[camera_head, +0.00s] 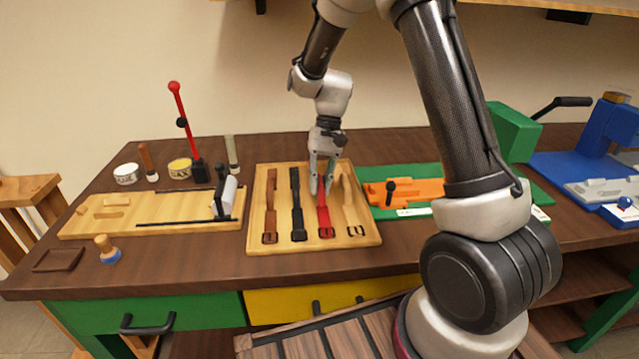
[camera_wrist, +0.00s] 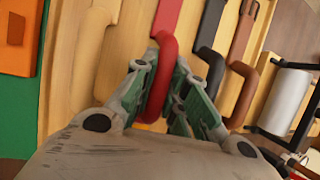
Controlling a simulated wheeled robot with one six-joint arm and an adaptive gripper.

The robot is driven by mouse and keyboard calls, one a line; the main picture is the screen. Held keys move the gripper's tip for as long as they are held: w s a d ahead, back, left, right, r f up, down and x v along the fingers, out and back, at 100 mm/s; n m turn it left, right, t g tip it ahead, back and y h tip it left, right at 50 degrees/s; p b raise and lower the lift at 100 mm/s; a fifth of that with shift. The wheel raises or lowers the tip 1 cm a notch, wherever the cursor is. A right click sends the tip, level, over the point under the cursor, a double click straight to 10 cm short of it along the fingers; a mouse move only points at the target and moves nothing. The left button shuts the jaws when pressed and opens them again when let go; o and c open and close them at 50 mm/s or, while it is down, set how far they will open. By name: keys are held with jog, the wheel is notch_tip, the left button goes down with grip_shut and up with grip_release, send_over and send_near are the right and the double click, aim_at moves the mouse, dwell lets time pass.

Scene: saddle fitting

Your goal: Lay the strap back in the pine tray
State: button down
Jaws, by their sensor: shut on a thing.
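The pine tray (camera_head: 371,238) lies on the workbench with straps side by side in it. My gripper (camera_head: 321,188) points down over the tray and is shut on the red strap (camera_head: 324,220). Its lower part with the buckle shows within the tray's third place from the left; I cannot tell whether it rests fully in its slot. In the wrist view the red strap (camera_wrist: 160,88) bends in a loop between the fingers of my gripper (camera_wrist: 162,72).
A wooden board with a roller (camera_head: 228,197) stands left of the tray. A green base with an orange block (camera_head: 412,189) stands close on its right. A red-handled lever (camera_head: 181,120) and small jars are behind left. The bench front before the tray is clear.

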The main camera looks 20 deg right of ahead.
jog(key=c, duration=1.4)
grip_release()
jog(key=shift+f, duration=0.1)
jog(key=shift+c, duration=0.2)
jog(key=v, duration=1.1)
jog(key=s+d+r+t, duration=0.2)
jog(key=s+d+r, duration=0.25)
jog(key=r, duration=0.35)
jog(key=s+d+r+n+t+h, duration=0.1)
jog(key=s+d+t, duration=0.2)
jog(key=s, duration=0.8)
jog(key=s+d+r+t+h, duration=0.2)
jog(key=s+d+t, duration=0.1)
jog(key=s, duration=0.8)
jog(key=shift+d+n, duration=0.4)
jog(key=shift+d, duration=0.4)
